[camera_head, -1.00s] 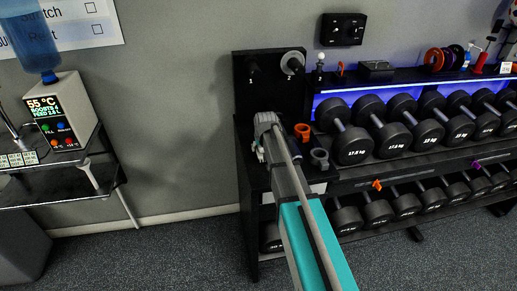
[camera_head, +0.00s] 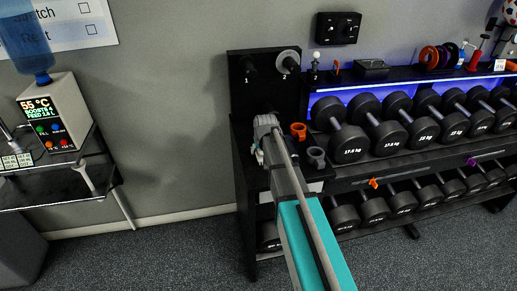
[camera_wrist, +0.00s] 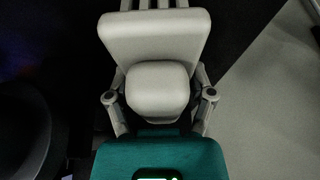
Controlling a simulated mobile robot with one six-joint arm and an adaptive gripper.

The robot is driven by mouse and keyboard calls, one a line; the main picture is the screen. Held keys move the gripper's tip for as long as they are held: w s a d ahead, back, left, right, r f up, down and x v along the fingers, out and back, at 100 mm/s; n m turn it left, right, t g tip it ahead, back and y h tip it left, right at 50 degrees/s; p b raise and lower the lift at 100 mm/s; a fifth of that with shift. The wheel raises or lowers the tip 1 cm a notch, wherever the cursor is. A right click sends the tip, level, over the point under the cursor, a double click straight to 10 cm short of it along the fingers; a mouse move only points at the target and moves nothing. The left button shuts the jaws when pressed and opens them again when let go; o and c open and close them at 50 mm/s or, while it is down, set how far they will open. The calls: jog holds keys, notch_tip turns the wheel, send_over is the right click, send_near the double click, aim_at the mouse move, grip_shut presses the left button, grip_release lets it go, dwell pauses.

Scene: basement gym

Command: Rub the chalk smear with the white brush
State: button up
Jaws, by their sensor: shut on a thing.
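My gripper (camera_head: 264,124) is at the dark upright panel (camera_head: 237,91) at the left end of the dumbbell rack, seen from behind along my arm. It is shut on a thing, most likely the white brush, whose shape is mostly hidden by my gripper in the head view. In the wrist view my gripper's pale grey parts fill the middle, against a black surface. I cannot make out the chalk smear in either view.
Orange (camera_head: 298,131) and grey (camera_head: 316,157) ring-shaped holders stand close right of my gripper. Dumbbells (camera_head: 350,143) fill the rack beyond. A grey disc (camera_head: 288,62) hangs on the panel. A dispenser (camera_head: 52,118) stands on a shelf at left. Floor between is clear.

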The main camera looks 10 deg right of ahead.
aim_at(265, 167)
jog(key=shift+s, duration=0.65)
jog(key=shift+s+f, duration=0.1)
jog(key=shift+s, duration=1.75)
jog(key=shift+s, duration=0.15)
jog(key=shift+s, duration=1.6)
jog(key=shift+r+p, duration=3)
jog(key=shift+r, duration=0.15)
